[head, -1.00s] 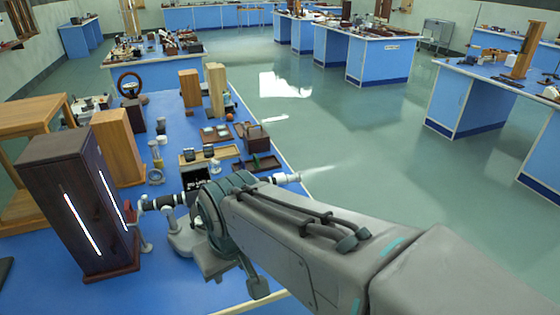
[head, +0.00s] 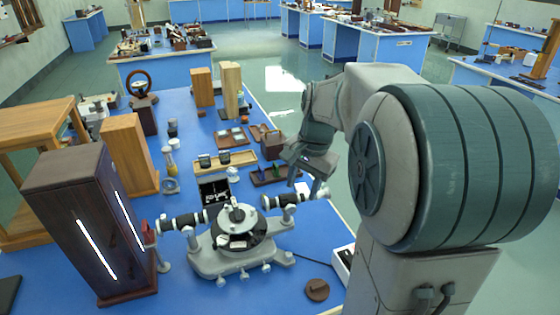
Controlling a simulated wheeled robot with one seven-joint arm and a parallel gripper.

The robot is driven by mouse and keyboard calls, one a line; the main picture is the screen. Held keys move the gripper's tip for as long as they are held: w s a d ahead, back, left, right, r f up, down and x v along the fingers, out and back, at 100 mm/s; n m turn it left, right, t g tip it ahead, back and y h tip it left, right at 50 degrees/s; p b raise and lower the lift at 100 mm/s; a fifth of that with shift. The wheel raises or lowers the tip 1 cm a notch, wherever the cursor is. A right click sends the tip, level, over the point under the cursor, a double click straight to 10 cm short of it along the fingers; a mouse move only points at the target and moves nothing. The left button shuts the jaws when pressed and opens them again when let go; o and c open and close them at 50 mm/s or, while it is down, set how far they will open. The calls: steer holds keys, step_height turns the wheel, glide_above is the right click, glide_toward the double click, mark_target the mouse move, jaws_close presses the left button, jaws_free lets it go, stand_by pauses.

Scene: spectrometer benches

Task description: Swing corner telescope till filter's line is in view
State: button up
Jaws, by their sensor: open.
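The spectrometer (head: 240,252) stands on the blue bench, on a grey base with several feet. Its black and silver telescope (head: 274,201) points to the right. Its collimator (head: 182,221) points left toward a tall dark lamp box (head: 85,225) with bright slits. A red filter (head: 149,233) on a small stand sits between the collimator and the box. My gripper (head: 304,180) is open, just beyond and above the telescope's outer end. It looks empty; whether it touches the telescope I cannot tell. No view through the eyepiece is shown.
Wooden boxes (head: 128,152), bottles and trays (head: 225,163) stand behind the spectrometer. A small white box (head: 343,262) and a brown disc (head: 317,289) lie at its front right. The bench's right edge runs close by my gripper, with open floor beyond.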

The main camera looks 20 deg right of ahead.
steer(key=w+d+m+t+y, duration=0.1)
steer(key=w+d+m+y, duration=0.1)
steer(key=w+d+m, duration=0.3)
steer(key=w+d+m+y, duration=0.1)
steer(key=w+d+m, duration=0.2)
steer(key=d, duration=0.5)
steer(key=p+x, duration=0.2)
steer(key=x, duration=1.2)
steer(key=shift+s+a+f, duration=0.15)
steer(key=shift+f, duration=0.05)
jaws_close()
steer(key=shift+s, duration=0.1)
